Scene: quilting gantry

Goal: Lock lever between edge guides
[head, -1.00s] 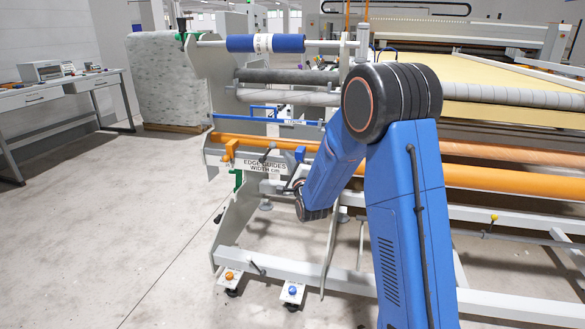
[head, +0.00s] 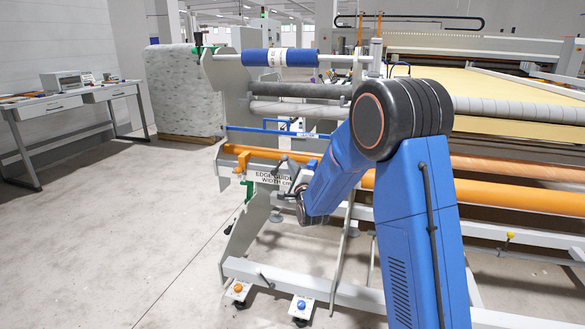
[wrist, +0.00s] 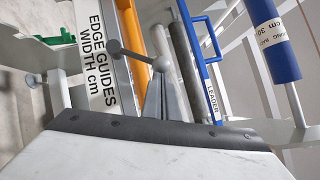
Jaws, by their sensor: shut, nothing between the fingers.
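The lock lever (wrist: 137,56) is a grey rod with a dark knob at its left end and a round grey hub at its right end in the wrist view. It lies beside the white label reading EDGE GUIDES WIDTH cm (wrist: 98,60). My gripper (wrist: 163,80) is shut and empty, its grey fingers pointing at the hub; I cannot tell whether they touch it. In the head view the lever (head: 289,160) is small, by the label (head: 274,177), between an orange guide (head: 243,161) and a blue guide (head: 312,163). My arm hides part of this area.
An orange bar (head: 258,152) runs along the frame, with a blue LEADER bar (wrist: 212,100) and a blue roll (wrist: 272,40) nearby. Pedals with orange (head: 238,288) and blue (head: 301,305) buttons stand at the frame's foot. The floor at left is clear.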

